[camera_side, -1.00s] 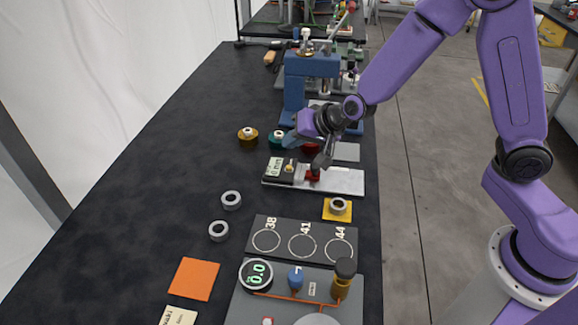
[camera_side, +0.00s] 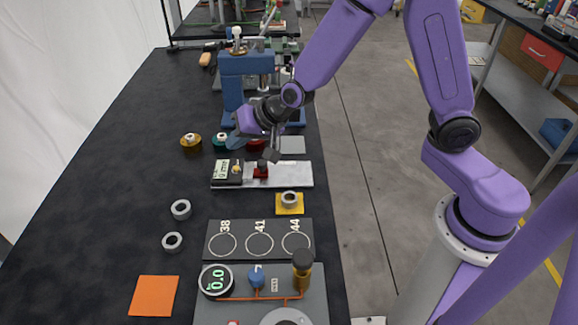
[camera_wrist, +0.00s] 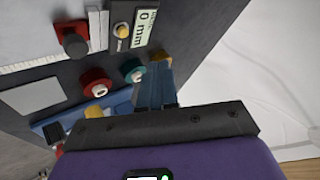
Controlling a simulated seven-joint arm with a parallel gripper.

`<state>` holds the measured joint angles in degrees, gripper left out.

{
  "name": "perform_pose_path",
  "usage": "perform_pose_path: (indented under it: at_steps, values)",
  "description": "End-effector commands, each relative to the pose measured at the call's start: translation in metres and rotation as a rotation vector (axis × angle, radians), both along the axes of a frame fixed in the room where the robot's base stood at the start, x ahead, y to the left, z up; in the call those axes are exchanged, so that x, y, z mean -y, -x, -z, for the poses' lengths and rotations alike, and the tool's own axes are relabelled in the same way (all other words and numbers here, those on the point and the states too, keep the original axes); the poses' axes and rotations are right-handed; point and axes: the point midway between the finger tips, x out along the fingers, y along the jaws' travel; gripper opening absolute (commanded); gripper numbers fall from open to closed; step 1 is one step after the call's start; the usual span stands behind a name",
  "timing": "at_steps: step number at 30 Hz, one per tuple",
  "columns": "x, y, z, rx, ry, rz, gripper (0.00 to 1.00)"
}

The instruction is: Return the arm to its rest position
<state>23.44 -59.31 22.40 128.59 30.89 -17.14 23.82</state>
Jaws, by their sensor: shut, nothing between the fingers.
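My gripper (camera_side: 236,141) is in the side view, low over the bench in front of the blue press. Its blue-grey fingers are shut with nothing between them. They show in the wrist view (camera_wrist: 155,85) beyond a dark bar. The fingers are near the gold spool (camera_side: 191,142), the teal spool (camera_side: 221,141) and the red spool (camera_side: 257,145); contact cannot be told. My arm is bent and reaches in from the right. The fingertips are small and partly hidden in the side view.
The blue press (camera_side: 233,90) stands close behind my gripper. A slide gauge (camera_side: 292,174) with a red block lies in front. Nearer are a ring on a yellow pad (camera_side: 290,209), a plate with marked circles (camera_side: 258,257) and two loose rings. The bench's left side is mostly clear.

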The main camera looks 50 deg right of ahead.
Motion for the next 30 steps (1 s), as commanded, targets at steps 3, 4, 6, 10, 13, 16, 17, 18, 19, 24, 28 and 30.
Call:
perform_pose_path:
  at_steps: [3, 4, 6, 10, 13, 16, 17, 18, 19, 24, 28, 30]
  values:
    - [-0.012, 0.036, -0.010, -0.046, 0.040, -0.160, 0.00]
    - [-0.015, 0.050, -0.013, -0.062, 0.058, -0.216, 0.00]
    - [-0.018, 0.084, -0.019, -0.103, 0.107, -0.357, 0.00]
    - [-0.010, 0.151, -0.029, -0.168, 0.220, -0.623, 0.00]
    - [0.007, 0.199, -0.036, -0.209, 0.324, -0.817, 0.00]
    - [0.033, 0.243, -0.042, -0.243, 0.438, -1.002, 0.00]
    - [0.041, 0.254, -0.044, -0.252, 0.472, -1.051, 0.00]
    - [0.053, 0.268, -0.046, -0.264, 0.518, -1.114, 0.00]
    - [0.062, 0.277, -0.048, -0.272, 0.550, -1.157, 0.00]
    - [0.102, 0.310, -0.054, -0.305, 0.698, -1.327, 0.00]
    - [0.116, 0.320, -0.056, -0.318, 0.750, -1.378, 0.00]
    - [0.119, 0.321, -0.056, -0.322, 0.760, -1.388, 0.00]
